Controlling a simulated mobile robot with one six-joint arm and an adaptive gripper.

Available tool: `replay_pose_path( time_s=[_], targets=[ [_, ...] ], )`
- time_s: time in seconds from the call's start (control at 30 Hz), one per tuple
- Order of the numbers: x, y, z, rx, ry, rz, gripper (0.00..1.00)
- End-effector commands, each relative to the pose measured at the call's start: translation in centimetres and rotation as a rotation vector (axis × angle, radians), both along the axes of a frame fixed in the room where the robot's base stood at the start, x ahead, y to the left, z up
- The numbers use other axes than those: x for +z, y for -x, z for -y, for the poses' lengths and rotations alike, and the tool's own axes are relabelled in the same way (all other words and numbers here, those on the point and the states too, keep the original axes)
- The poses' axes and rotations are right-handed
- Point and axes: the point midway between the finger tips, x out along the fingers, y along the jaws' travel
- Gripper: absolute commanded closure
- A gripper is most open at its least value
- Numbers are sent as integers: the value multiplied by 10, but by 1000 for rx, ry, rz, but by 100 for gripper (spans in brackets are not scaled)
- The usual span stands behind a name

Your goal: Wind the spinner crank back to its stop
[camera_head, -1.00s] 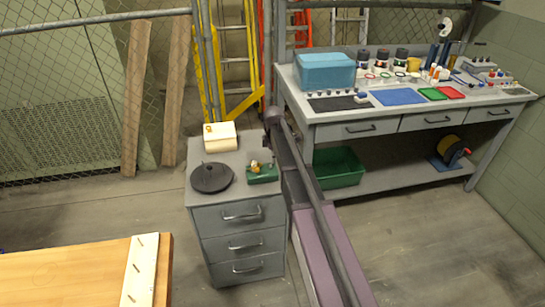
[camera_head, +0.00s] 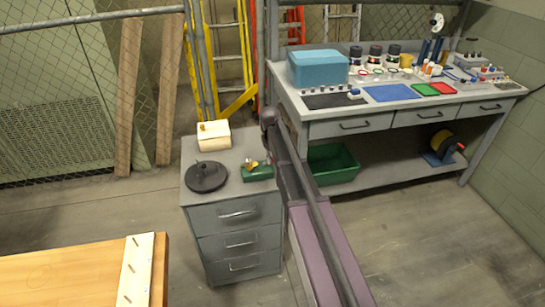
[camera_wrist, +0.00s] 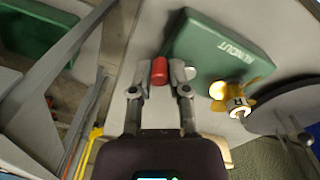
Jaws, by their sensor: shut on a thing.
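The spinner stands on the grey drawer cabinet as a green block (camera_head: 262,174) with a small brass propeller (camera_head: 249,164) at its left end. In the wrist view the green block (camera_wrist: 222,45) carries pale lettering, and the brass propeller (camera_wrist: 238,97) sits by its edge. My gripper (camera_wrist: 160,75) has its two fingers closed on either side of a red crank knob (camera_wrist: 159,68) next to the block. The crank arm under the knob is hidden. In the head view my arm hides most of the gripper, and the knob is too small to make out.
A dark round disc (camera_head: 206,177) lies left of the spinner, and a cream box (camera_head: 214,136) stands behind it. The workbench (camera_head: 322,130) is to the right, with a green bin (camera_head: 333,163) on its lower shelf. A wooden table (camera_head: 70,275) is at front left.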

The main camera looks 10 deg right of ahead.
Motion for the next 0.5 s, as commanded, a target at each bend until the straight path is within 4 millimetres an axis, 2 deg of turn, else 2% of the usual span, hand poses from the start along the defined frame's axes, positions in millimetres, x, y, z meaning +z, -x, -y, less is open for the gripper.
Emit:
replay_pose_path(
  time_s=[0.5],
  targets=[
    [0, 15, -3, -490, 2, -1, 100]
  ],
)
